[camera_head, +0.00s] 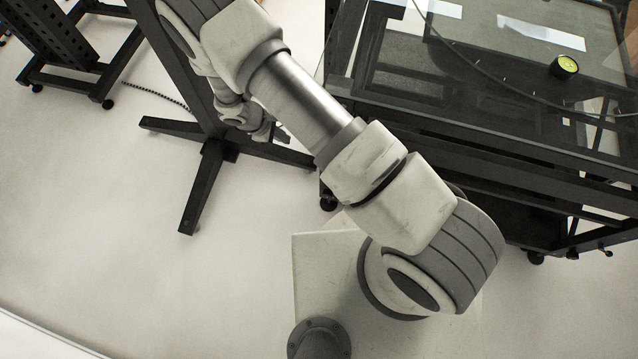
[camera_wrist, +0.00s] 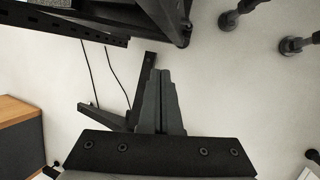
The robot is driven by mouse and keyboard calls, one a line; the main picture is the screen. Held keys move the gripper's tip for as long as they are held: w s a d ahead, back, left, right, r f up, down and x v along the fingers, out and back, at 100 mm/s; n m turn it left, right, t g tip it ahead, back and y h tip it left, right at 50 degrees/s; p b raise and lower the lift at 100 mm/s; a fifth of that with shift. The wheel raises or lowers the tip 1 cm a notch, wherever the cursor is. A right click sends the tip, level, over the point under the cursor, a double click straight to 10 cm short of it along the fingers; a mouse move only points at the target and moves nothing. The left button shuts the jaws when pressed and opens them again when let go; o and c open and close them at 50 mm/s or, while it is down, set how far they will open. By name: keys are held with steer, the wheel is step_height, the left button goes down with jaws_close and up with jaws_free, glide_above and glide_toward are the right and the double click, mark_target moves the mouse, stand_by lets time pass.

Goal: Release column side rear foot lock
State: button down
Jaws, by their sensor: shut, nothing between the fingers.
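My gripper (camera_wrist: 160,78) shows in the wrist view with its dark fingers together and nothing between them. It points over pale floor and a dark cross-shaped foot (camera_wrist: 115,117). In the head view my arm's far end hangs beside the dark column stand, whose foot (camera_head: 205,185) rests on the floor; the fingers cannot be made out there. A black caster (camera_head: 328,201) stands under the near left corner of the glass-topped cart (camera_head: 450,90). Another caster (camera_head: 535,258) and a small lever-like part (camera_head: 605,252) show at its right. I cannot tell which part is the column side rear foot lock.
In the wrist view, a dark frame (camera_wrist: 65,22) fills the top left, two thin cables (camera_wrist: 92,75) run across the floor, and black round feet (camera_wrist: 229,20) stand at the upper right. A yellow-green round item (camera_head: 565,66) is on the glass.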

steer(key=s+d+f+n+b, duration=0.1)
steer(key=s+f+n, duration=0.2)
steer(key=s+f, duration=0.4)
step_height(320, 180, down, 8)
steer(key=shift+d+f+n+h, duration=0.1)
steer(key=shift+d+n+h, duration=0.1)
steer(key=shift+n+h, duration=0.15)
steer(key=d+r+b+x, duration=0.1)
steer(key=d+b+x, duration=0.1)
steer(key=x, duration=1)
steer(key=shift+d, duration=0.55)
steer(key=shift+w+f+b, duration=0.1)
steer(key=shift+f+b, duration=0.25)
steer(key=shift+b, duration=0.3)
steer(key=shift+r+h, duration=0.1)
steer(key=shift+h, duration=0.25)
